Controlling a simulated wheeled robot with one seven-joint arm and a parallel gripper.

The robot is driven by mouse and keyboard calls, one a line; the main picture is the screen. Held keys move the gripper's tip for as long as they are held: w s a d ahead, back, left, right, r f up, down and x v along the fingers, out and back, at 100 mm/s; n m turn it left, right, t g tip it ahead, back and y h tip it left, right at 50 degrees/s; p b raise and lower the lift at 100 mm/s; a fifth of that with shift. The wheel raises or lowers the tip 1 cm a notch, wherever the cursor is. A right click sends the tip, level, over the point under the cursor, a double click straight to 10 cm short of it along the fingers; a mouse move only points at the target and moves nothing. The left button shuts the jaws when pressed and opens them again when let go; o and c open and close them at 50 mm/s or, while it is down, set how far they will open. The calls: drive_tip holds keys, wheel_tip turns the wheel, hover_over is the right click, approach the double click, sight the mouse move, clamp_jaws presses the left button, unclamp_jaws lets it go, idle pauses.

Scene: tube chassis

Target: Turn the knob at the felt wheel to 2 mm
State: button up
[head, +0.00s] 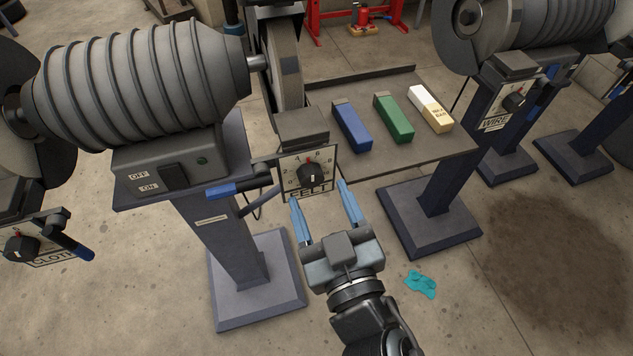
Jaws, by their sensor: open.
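The felt wheel's black knob (312,174) sits on a pale dial plate (292,163) with numbers around it and a FELT label (309,190) below, partly hidden. The plate hangs under a dark grey box beneath the wheel (283,65). A small red mark shows near the top of the dial; the exact setting is too small to read. My gripper (322,192) is open and empty, its two blue fingers pointing toward the dial. The fingertips lie either side of the knob in the picture, a little below it. I cannot tell how far they are from the plate.
A blue-handled lever (228,189) sticks out left of the dial. The grey motor (140,75) stands on a pedestal at left. A shelf behind holds blue (351,127), green (394,118) and cream bars (430,108). The CLOTH (22,248) and WIRE (514,101) knobs stand at either side.

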sight(310, 176)
drive_tip(key=shift+x, duration=1.4)
drive_tip(key=c, duration=1.1)
